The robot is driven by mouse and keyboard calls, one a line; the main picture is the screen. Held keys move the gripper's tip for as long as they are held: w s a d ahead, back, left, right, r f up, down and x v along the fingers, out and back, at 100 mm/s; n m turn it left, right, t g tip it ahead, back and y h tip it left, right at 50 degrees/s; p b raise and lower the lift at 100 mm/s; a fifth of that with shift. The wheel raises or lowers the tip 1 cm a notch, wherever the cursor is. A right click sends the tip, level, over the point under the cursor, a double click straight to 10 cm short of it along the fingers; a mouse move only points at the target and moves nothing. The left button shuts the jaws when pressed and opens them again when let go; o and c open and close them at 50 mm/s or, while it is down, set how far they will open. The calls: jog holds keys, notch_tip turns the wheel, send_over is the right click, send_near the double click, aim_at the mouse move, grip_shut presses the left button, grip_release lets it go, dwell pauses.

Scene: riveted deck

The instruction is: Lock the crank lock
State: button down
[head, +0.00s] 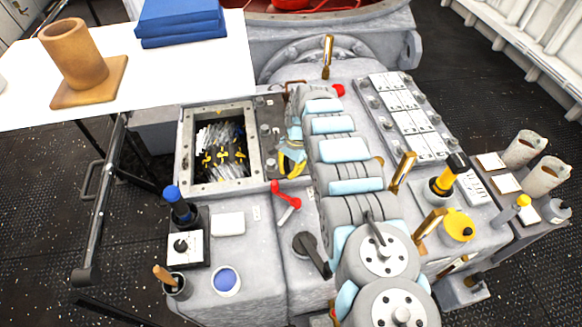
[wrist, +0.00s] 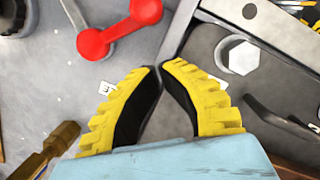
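A red crank (head: 294,202) sits on the grey deck housing, just below my gripper in the head view. My gripper (head: 291,168) is above the housing beside the open hatch. In the wrist view, my gripper (wrist: 159,68) has yellow ribbed fingers with dark inner pads. Their tips come together with nothing between them. The crank is apart from the fingertips.
An open hatch (head: 186,158) with tangled contents lies left of my gripper. A dark crank lever (head: 312,254) is nearer the front. A blue-topped control (head: 180,205) and a blue button (head: 226,280) stand at left. A white table (head: 200,80) fills the upper left.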

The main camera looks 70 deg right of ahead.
jog(key=shift+s+a, duration=0.1)
jog(key=shift+a, duration=0.1)
jog(key=shift+w+a+p, duration=0.2)
jog(key=shift+a+p, duration=0.1)
jog(key=shift+a, duration=0.15)
jog(key=shift+w+a+p, duration=0.2)
jog(key=shift+a+p, duration=0.1)
jog(key=shift+a, duration=0.15)
